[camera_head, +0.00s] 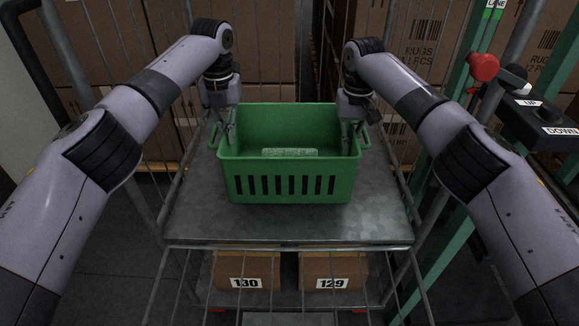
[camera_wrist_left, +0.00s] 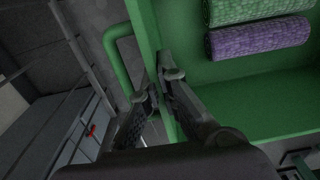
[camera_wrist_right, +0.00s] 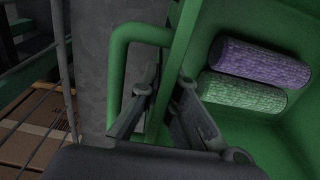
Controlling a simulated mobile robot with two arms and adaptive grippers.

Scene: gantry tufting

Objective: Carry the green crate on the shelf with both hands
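The green crate (camera_head: 290,185) sits upright on the grey metal shelf of a cart (camera_head: 190,220), with a loop handle on each end. Inside it lie a purple textured roll (camera_wrist_left: 258,37) and a pale green one (camera_wrist_right: 242,92). My left gripper (camera_head: 229,134) is at the crate's left end wall, one finger outside between handle and wall, one inside. My right gripper (camera_head: 350,138) straddles the right end wall the same way. Contact of the inner fingers is unclear.
Two labelled boxes, 130 (camera_head: 246,270) and 129 (camera_head: 332,270), stand on the lower shelf. Wire bars rise around the cart. Stacked cardboard boxes (camera_head: 430,45) fill the back. A control box with UP and DOWN labels (camera_head: 540,125) is at right. The shelf in front of the crate is bare.

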